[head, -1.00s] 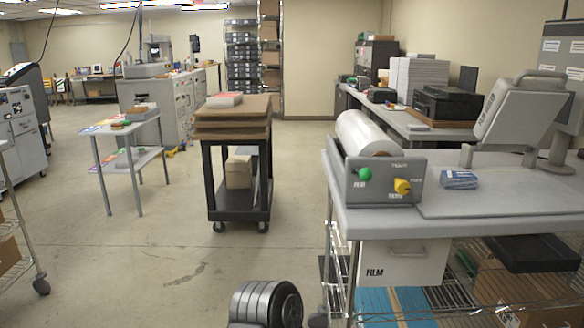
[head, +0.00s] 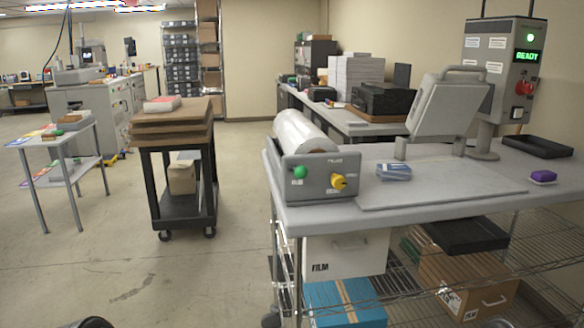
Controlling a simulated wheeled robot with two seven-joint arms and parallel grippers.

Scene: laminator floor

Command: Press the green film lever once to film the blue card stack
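The laminator's grey control box (head: 320,178) stands at the front left of a grey table in the head view. It carries a green knob (head: 299,172) on its left and a yellow knob (head: 338,182) on its right. A clear film roll (head: 303,132) lies behind the box. The blue card stack (head: 394,172) sits on the table, right of the box and in front of the raised press plate (head: 449,107). Neither of my grippers shows.
A control tower with a lit READY display (head: 528,57) stands at the back right. A purple object (head: 543,177) and a black tray (head: 538,146) lie on the table's right. A black cart (head: 178,190) with brown boards stands left, with open floor between.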

